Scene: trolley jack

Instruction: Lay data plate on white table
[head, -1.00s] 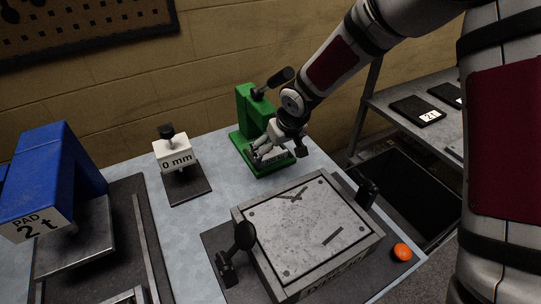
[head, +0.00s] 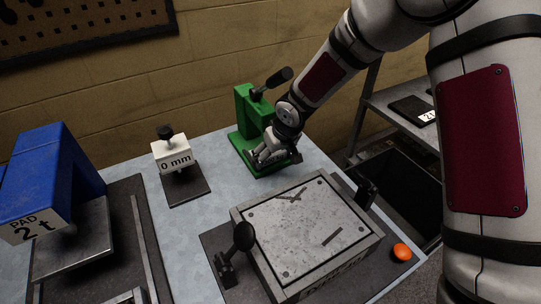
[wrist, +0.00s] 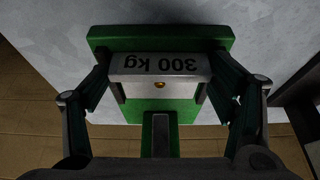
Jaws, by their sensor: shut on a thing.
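My gripper (head: 272,157) is down at the green press-like stand (head: 243,112) at the back of the table. In the wrist view its two fingers stand at the left and right ends of a grey block marked "300 kg" (wrist: 160,64), and it is shut on this block. The lettering reads upside down there, and a brass knob shows below it. I cannot tell whether this block is the data plate or separate from the green stand. The pale, mottled table (head: 215,215) carries the stand.
A grey-topped fixture (head: 310,225) with clamps stands at the front, beside an orange button (head: 402,251). A white "0 mm" block (head: 173,155) and a blue "PAD 2 t" press (head: 52,175) stand left. A dark bin (head: 395,185) and shelf are right. Bare tabletop lies between "0 mm" and fixture.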

